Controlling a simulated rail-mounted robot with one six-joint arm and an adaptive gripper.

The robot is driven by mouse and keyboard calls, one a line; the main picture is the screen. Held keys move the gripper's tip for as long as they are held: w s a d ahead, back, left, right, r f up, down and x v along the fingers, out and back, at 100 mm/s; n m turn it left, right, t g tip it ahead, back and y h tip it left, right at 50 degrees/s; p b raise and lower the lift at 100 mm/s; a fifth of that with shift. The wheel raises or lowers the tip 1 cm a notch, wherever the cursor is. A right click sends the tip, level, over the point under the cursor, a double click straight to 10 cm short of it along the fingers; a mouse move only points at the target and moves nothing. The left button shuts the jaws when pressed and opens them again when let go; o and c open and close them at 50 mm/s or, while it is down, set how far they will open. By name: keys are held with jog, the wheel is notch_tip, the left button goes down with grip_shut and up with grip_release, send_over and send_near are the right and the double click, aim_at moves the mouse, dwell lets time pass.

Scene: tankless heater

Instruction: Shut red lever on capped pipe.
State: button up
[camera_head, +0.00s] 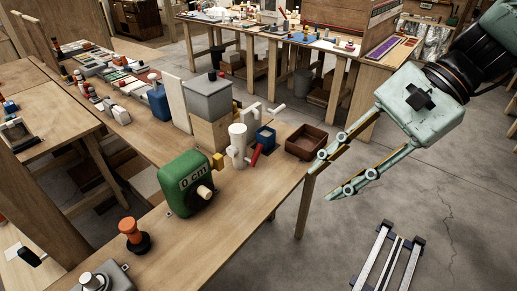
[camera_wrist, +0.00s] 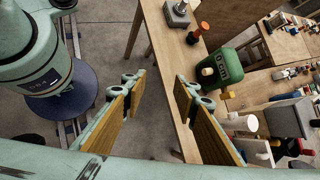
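The white capped pipe (camera_head: 237,146) stands upright on the wooden workbench (camera_head: 262,198). A red lever (camera_head: 255,156) sits at its right side, tilted, with its upper end toward a blue block. The white pipe also shows at the right of the wrist view (camera_wrist: 238,122), where I cannot make out the lever clearly. My gripper (camera_head: 325,178) is open and empty, to the right of the pipe and past the bench edge, well apart from the lever. In the wrist view its two fingers (camera_wrist: 160,84) stand wide apart with nothing between them.
A green "0 cm" device (camera_head: 182,184) stands left of the pipe. A grey box on wood (camera_head: 208,98) is behind it, and a brown tray (camera_head: 306,142) is to the right. Floor rails (camera_head: 390,262) lie at lower right.

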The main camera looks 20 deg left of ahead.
jog(key=w+a+f+m+y+p, duration=0.2)
jog(key=w+a+f+m+y, duration=0.25)
jog(key=w, duration=0.45)
jog(key=w+a+f+m+y+p, duration=0.1)
jog(key=w+a+f+m+y, duration=0.2)
jog(key=w+a+f+m, duration=0.5)
jog(key=m+t+y+p, duration=0.3)
jog(key=m+t, duration=0.3)
jog(key=m, duration=0.1)
send_near(258, 149)
jog(key=d, duration=0.3)
jog(key=shift+w+d+f+n, duration=0.25)
jog(key=shift+d+f, duration=0.05)
jog(key=shift+f, duration=0.1)
jog(key=shift+a, duration=0.2)
jog(key=shift+w+a+b, duration=0.15)
jog(key=shift+w+a, duration=0.15)
jog(key=shift+a, duration=1.9)
jog(key=shift+w+a+b, duration=0.2)
jog(key=shift+w+a, duration=0.15)
jog(key=shift+a, duration=1.9)
jog(key=shift+w+a+b, duration=0.15)
jog(key=shift+w+a, duration=0.15)
jog(key=shift+a, duration=1.9)
jog(key=shift+c, duration=0.2)
grip_shut()
